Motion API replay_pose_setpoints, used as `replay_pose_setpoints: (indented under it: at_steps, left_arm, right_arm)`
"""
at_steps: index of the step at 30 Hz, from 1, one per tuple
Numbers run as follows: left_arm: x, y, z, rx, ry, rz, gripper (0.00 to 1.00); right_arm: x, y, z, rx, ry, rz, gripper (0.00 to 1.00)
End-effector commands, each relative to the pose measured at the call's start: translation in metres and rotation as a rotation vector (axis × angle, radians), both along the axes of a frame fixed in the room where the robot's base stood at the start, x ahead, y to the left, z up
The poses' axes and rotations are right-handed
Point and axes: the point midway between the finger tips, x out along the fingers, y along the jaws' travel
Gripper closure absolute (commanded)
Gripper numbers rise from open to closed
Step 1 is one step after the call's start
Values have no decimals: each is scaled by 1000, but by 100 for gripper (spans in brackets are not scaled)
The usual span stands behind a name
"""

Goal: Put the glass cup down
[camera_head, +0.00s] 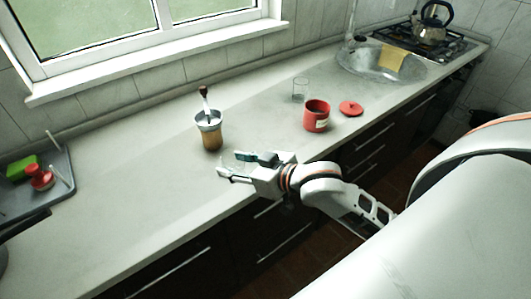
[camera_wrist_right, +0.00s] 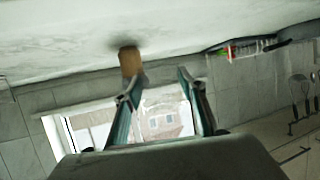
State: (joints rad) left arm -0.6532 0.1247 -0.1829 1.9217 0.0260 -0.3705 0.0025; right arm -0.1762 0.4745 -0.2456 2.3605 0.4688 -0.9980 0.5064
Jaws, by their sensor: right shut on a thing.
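My right gripper (camera_head: 228,164) is over the counter near its front edge, in front of and a little right of the coffee grinder. Its fingers stand apart, shut on the glass cup (camera_head: 231,162), which is clear and only faintly visible between them. In the right wrist view the two fingers of my right gripper (camera_wrist_right: 157,86) show, but the cup's outline is hard to make out there. I cannot tell whether the cup touches the counter (camera_head: 130,215). My left gripper is not in view.
The wood-and-metal grinder (camera_head: 211,137) stands close behind the gripper. A clear glass (camera_head: 300,90), a red pot (camera_head: 316,117) and a red lid (camera_head: 351,108) stand farther right. A grey tray (camera_head: 62,190) is at left. The counter between tray and grinder is clear.

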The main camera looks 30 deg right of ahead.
Motion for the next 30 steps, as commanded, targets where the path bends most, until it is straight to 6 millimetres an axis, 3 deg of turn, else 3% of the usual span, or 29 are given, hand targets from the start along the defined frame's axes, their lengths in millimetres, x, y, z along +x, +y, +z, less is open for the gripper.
replay_pose_setpoints:
  at_steps: [5,11,18,24,27,30]
  left_arm:
    - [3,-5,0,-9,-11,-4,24]
    - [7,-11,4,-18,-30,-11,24]
    - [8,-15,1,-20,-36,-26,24]
    - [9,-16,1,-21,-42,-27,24]
    - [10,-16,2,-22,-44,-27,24]
    - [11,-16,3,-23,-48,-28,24]
  right_arm:
    - [24,-17,9,-12,-4,109,83]
    - [52,-55,32,-11,-5,171,83]
    - [81,-121,81,-7,-6,153,83]
    - [91,-153,112,-1,-3,120,83]
    - [92,-159,116,3,-1,113,83]
    - [92,-161,103,5,3,110,83]
